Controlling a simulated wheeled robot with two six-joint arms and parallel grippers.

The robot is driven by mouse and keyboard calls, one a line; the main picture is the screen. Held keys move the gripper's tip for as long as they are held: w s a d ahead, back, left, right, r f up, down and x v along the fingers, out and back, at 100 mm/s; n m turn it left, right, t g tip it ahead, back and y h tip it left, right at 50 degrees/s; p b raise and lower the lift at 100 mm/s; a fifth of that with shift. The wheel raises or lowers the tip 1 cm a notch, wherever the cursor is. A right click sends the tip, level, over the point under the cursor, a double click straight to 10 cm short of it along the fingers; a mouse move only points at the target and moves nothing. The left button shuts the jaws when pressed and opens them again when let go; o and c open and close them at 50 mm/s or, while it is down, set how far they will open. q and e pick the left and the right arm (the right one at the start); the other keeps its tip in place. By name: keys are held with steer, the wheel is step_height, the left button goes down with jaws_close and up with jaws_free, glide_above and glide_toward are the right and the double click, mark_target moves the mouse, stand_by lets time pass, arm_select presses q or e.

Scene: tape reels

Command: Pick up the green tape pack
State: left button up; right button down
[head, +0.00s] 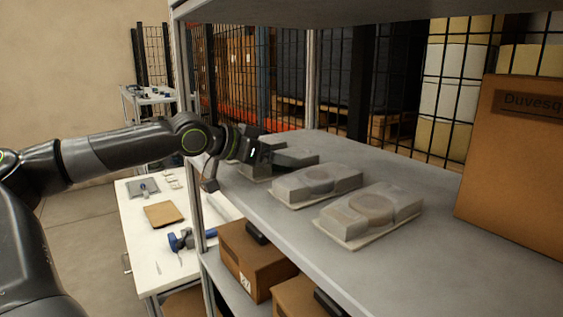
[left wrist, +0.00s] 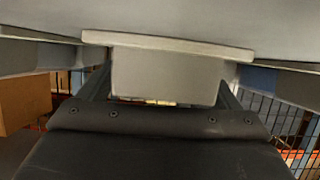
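Three tape packs stand in a row on the grey shelf (head: 300,230): a far one (head: 255,172), a middle one (head: 318,184) and a near one (head: 370,212). All look pale grey with a flat base; no green shows clearly. My left gripper (head: 285,157) is at the far pack and partly covers it. In the left wrist view a pale block on a wider base (left wrist: 165,75) sits between the two dark fingers, one at each side. Whether the fingers press on it or stand just clear is unclear. My right gripper is not in view.
A metal shelf post (head: 196,215) stands close to my left forearm, and an upper shelf (head: 300,10) hangs above. A large cardboard box (head: 510,170) stands at the right of the shelf. Smaller boxes (head: 255,265) sit below. A white table (head: 150,240) is at the left.

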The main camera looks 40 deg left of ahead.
arm_select(q)
steer(key=c, duration=0.8)
steer(key=shift+r, duration=0.1)
